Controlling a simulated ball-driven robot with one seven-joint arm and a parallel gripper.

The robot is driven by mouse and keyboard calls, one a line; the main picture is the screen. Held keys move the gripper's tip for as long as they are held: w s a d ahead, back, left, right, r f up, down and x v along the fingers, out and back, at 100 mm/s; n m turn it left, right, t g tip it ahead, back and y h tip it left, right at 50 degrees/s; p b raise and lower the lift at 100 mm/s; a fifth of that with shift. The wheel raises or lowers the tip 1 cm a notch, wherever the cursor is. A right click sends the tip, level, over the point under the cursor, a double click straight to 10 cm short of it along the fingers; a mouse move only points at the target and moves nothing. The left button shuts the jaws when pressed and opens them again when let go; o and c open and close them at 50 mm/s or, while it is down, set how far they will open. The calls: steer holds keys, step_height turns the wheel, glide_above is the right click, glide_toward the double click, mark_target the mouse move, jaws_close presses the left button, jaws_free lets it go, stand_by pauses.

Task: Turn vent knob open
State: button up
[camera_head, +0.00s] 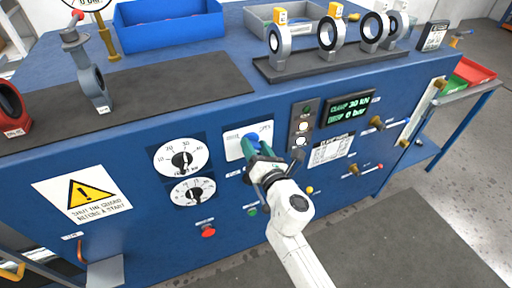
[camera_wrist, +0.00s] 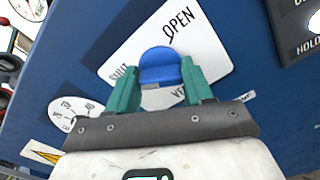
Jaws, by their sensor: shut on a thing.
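The vent knob (camera_wrist: 160,66) is blue and sits on a white plate (camera_wrist: 212,58) marked SHUT, OPEN and a partly hidden VENT label. In the head view the knob (camera_head: 249,142) shows only in part above my gripper, on the blue front panel. My gripper (camera_head: 258,157) has green fingers and reaches the panel from below. In the wrist view my gripper (camera_wrist: 153,84) has one finger on each side of the knob, shut on it.
A push-button strip (camera_head: 303,125) and green display (camera_head: 350,108) are to the right. A red button (camera_head: 208,231) is low on the panel.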

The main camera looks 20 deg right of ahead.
steer(key=shift+m, duration=0.3)
steer(key=m, duration=0.5)
steer(key=shift+d+b, duration=0.1)
steer(key=shift+b, duration=0.3)
steer(key=m, duration=0.2)
steer(key=m+b, duration=0.1)
steer(key=m, duration=0.3)
steer(key=shift+f+m+b, duration=0.25)
steer(key=shift+m+b, duration=0.05)
steer(key=shift+b, duration=0.05)
steer(key=m+b, duration=0.3)
steer(key=m, duration=0.3)
steer(key=shift+f, duration=0.2)
steer(key=m+b, duration=0.3)
steer(key=m, duration=0.2)
steer(key=shift+m, duration=0.4)
steer(key=o, duration=1)
steer(key=shift+o, duration=0.2)
